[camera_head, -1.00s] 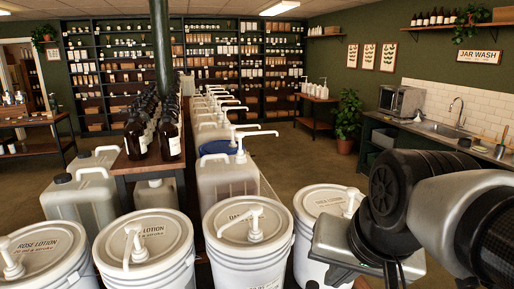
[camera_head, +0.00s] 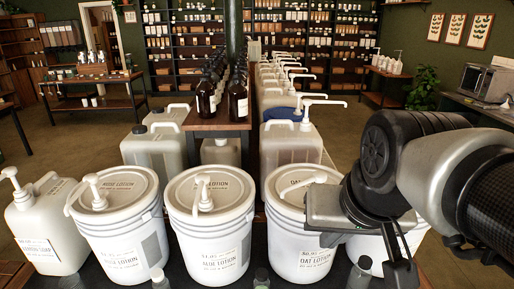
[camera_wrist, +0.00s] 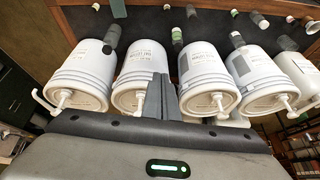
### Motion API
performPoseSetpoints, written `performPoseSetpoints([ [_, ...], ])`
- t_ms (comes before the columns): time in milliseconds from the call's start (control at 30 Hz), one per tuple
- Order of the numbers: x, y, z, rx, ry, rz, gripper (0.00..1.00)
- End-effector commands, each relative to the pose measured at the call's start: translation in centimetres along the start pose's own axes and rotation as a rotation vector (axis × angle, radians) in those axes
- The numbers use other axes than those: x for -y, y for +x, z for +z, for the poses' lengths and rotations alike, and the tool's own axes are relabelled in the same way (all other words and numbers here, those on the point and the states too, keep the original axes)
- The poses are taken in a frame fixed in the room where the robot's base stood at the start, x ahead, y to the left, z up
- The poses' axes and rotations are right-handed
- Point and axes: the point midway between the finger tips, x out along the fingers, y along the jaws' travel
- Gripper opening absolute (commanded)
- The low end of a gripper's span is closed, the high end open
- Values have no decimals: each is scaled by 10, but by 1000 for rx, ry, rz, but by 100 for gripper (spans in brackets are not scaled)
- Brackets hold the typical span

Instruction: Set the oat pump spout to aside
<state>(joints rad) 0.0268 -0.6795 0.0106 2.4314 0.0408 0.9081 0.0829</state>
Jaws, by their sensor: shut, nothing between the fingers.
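The oat lotion bucket (camera_head: 299,235) is white and stands third from the left in the row of buckets in the head view. Its white pump (camera_head: 318,179) rises from the lid, with the spout pointing left in the picture. My gripper (camera_head: 402,268) is shut and empty, to the right of the oat bucket in the picture and in front of the fourth bucket. In the wrist view my shut fingers (camera_wrist: 166,97) stand between two buckets, apart from the pumps as far as I can tell. My arm hides part of the oat bucket's right side.
The aloe lotion bucket (camera_head: 212,235) and rose lotion bucket (camera_head: 118,235) stand to the left, each with a pump. A white jug (camera_head: 44,225) is at the far left. Several small bottles stand in front of the buckets. Pump jugs (camera_head: 290,145) stand behind.

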Motion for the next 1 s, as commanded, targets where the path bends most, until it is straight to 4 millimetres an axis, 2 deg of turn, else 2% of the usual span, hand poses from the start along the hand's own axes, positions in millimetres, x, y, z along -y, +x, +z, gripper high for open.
performPoseSetpoints([
  [267, 16, 29, -70, 63, 437, -63, 0],
  [433, 17, 53, -128, 105, 770, -123, 0],
  [500, 4, 47, -158, 100, 917, -162, 0],
  [600, -9, 37, -182, 91, 1034, -204, 0],
  [767, -12, 40, -191, 91, 1078, -223, 0],
  [1000, -1, 82, -191, 95, 1074, -220, 0],
])
